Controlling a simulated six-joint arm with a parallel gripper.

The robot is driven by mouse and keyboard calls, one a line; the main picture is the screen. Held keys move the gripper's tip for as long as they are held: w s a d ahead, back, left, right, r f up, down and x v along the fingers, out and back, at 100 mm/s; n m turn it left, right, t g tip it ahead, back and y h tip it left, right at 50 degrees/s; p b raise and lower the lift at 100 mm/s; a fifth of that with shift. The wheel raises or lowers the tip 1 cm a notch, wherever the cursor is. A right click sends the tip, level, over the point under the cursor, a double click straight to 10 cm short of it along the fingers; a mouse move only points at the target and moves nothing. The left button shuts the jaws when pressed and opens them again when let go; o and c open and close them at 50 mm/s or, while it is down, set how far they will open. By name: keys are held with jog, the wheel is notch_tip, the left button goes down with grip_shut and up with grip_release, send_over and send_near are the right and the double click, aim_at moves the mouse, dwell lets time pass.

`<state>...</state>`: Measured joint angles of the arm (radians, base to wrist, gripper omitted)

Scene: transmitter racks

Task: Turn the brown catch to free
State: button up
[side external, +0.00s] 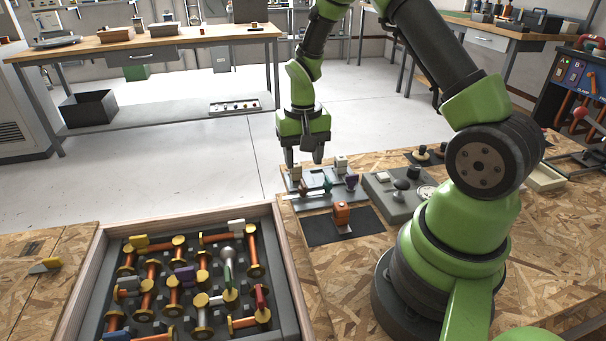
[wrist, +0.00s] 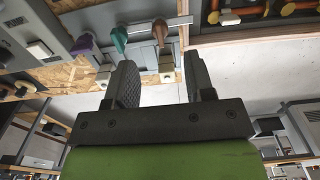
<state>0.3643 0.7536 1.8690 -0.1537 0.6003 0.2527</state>
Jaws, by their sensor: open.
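The brown catch (side external: 303,188) stands at the left end of a row on a grey panel (side external: 312,203) in the side view. In the wrist view the brown catch (wrist: 160,32) is a tapered lever ahead of the gap between my fingers. A green catch (side external: 328,187) and a purple catch (side external: 351,183) stand to its right; in the wrist view the green one (wrist: 119,38) and purple one (wrist: 84,43) are to its left. My gripper (side external: 304,160) points down above the panel's left end. Its fingers (wrist: 160,82) are apart with nothing between them.
White blocks (side external: 341,163) stand at the panel's back edge, close to my fingers. A thin light bar (side external: 314,192) runs along the panel. A grey control box (side external: 400,197) is right, an orange part (side external: 342,217) in front, and a tray of spools (side external: 287,263) front left.

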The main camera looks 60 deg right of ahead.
jog(key=shift+r, duration=1.35)
jog(key=s+a+r+n+t, duration=0.15)
jog(key=a+r, duration=0.25)
jog(key=r, duration=0.5)
jog(key=s+a+r+n+t+y, duration=0.1)
jog(key=s+a+r+t, duration=0.1)
jog(key=s+a+r, duration=0.3)
jog(key=s+a+r+n+t+y, duration=0.1)
jog(key=s+a+r+n+t, duration=0.1)
jog(key=s+a+r, duration=0.3)
jog(key=s+t, duration=0.1)
jog(key=s, duration=0.2)
jog(key=shift+s+t, duration=0.35)
